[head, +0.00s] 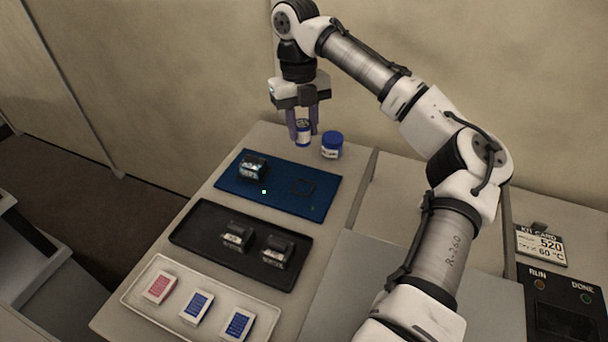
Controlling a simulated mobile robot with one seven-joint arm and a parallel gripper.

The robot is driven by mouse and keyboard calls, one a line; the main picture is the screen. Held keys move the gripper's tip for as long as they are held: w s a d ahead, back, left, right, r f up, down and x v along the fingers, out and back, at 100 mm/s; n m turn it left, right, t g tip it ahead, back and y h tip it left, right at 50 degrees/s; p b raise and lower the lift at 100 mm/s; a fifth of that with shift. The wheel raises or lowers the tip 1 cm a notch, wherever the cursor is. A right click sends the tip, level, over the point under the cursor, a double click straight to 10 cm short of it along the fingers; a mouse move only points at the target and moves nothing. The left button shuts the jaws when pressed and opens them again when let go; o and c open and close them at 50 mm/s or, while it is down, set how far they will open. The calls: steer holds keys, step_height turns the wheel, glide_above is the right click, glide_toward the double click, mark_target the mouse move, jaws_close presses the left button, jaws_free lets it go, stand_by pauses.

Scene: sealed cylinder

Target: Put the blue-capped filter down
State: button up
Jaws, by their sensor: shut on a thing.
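The blue-capped filter (303,138) is a small white cylinder with blue ends at the back of the table. My gripper (303,128) points down and is shut on it, with one purple finger on each side. I cannot tell whether the filter touches the table or hangs just above it. A blue-lidded jar (331,146) with a white label stands just to the right, apart from the filter.
A blue mat (318,209) in front holds a dark device (252,168). A black tray (190,237) holds two similar devices. A kit card (541,245) and a RUN/DONE panel (565,310) are at right.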

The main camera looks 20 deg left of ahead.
mark_target(300, 129)
step_height(300, 129, down, 14)
steer(key=shift+f+p, duration=0.2)
steer(key=shift+p, duration=0.35)
steer(key=shift+f, duration=0.3)
steer(key=o, duration=1)
steer(key=shift+c, duration=0.2)
steer(key=shift+r, duration=0.1)
steer(key=r, duration=0.4)
steer(key=w+r+b, duration=0.1)
steer(key=r, duration=0.3)
steer(key=a+r, duration=0.1)
steer(key=r, duration=0.3)
steer(key=shift+w+a+r, duration=0.1)
steer(key=shift+w+r, duration=0.1)
